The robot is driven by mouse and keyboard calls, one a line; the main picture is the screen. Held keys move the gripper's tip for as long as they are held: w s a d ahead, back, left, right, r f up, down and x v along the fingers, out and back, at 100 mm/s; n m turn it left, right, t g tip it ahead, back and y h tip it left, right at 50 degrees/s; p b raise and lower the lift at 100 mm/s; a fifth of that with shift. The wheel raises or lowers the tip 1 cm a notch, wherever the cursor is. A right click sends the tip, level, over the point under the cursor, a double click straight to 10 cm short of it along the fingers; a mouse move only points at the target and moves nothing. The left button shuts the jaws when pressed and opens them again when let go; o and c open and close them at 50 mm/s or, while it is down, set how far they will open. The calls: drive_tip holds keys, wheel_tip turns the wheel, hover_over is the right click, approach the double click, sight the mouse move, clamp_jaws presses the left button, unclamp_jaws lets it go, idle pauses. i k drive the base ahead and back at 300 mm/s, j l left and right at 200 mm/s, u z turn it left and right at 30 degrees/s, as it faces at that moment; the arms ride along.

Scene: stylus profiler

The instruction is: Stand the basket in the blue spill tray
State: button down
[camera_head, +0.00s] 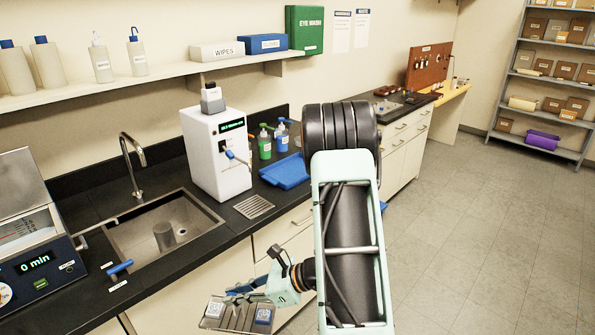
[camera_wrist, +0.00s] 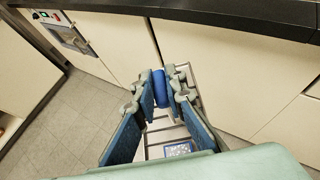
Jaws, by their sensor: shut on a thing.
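The basket (camera_head: 237,318) is a small metal rack holding small square pieces, and it hangs low in front of the counter. My gripper (camera_head: 243,290) is shut on the basket's blue handle. In the wrist view the handle (camera_wrist: 160,88) stands between the two finger pads of my gripper (camera_wrist: 161,86), with the basket's metal bars (camera_wrist: 158,137) below. The blue spill tray (camera_head: 286,173) lies on the dark counter, right of the white dispenser, and looks empty. My gripper and the basket are nearer and lower than the tray. My arm covers part of the counter right of it.
A white dispenser (camera_head: 216,155) stands left of the tray, with a drain grate (camera_head: 254,207) in front. Green (camera_head: 265,147) and blue (camera_head: 282,138) bottles stand behind the tray. The sink (camera_head: 165,227) holds a grey cylinder. Counter fronts stand beside the basket.

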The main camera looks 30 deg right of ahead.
sight(293, 172)
drive_tip(key=i+l, duration=0.1)
drive_tip(key=l, duration=0.4)
drive_tip(key=i+l, duration=0.15)
drive_tip(key=l, duration=0.35)
drive_tip(key=i+l, duration=0.1)
drive_tip(key=l, duration=0.35)
drive_tip(key=i+l, duration=0.15)
drive_tip(key=l, duration=0.35)
drive_tip(key=i+l, duration=0.1)
drive_tip(key=l, duration=0.4)
drive_tip(key=i+l+u, duration=0.1)
drive_tip(key=l, duration=0.4)
drive_tip(key=i+l, duration=0.15)
drive_tip(key=l, duration=0.3)
drive_tip(key=i+l, duration=0.1)
drive_tip(key=l, duration=0.4)
